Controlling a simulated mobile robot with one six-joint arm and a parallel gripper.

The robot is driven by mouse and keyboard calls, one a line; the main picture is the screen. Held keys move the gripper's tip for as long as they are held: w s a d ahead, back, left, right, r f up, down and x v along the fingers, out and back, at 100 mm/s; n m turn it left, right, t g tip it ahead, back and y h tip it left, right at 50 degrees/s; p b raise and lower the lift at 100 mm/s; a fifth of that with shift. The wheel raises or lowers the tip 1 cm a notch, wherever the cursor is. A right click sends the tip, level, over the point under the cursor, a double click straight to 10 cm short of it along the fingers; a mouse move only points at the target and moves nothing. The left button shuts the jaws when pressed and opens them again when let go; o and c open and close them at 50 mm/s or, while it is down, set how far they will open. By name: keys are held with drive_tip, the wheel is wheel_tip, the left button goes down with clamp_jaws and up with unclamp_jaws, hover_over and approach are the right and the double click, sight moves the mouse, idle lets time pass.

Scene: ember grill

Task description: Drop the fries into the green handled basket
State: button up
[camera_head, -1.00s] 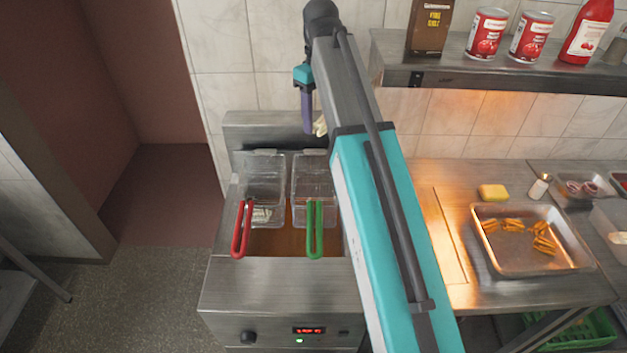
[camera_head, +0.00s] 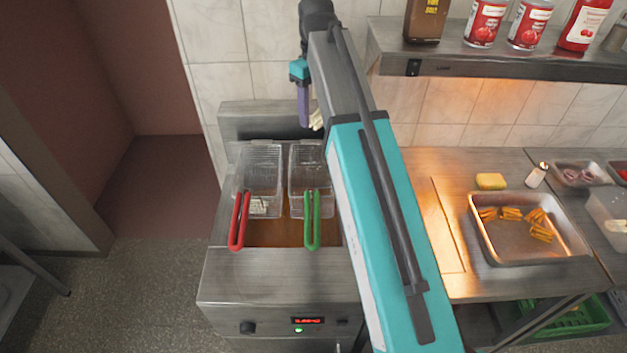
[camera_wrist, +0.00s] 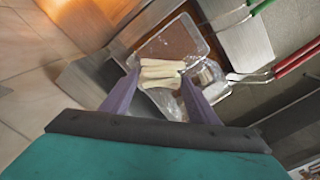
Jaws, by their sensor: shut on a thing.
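My gripper (camera_head: 311,122) is shut on pale fries (camera_head: 317,119), held above the back of the fryer, behind the green handled basket (camera_head: 308,200). In the wrist view the fries (camera_wrist: 161,73) lie across between the two purple fingers of my gripper (camera_wrist: 160,85). The green handle (camera_head: 312,222) points to the front. The basket's wire mesh shows brown oil through it, and I see no fries in it. My arm covers part of its right side. In the wrist view the fries overlap a basket opening.
A red handled basket (camera_head: 259,165) with pale fries (camera_head: 259,207) in it hangs close on the left. A shelf (camera_head: 480,60) with cans and bottles is at the upper right. A metal tray (camera_head: 520,247) of golden fries sits on the right counter.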

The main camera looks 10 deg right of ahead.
drive_tip(key=shift+f, duration=1.95)
drive_tip(key=o, duration=1.1)
drive_tip(key=shift+r, duration=0.1)
drive_tip(key=shift+r+b, duration=1)
drive_tip(key=shift+r, duration=2.65)
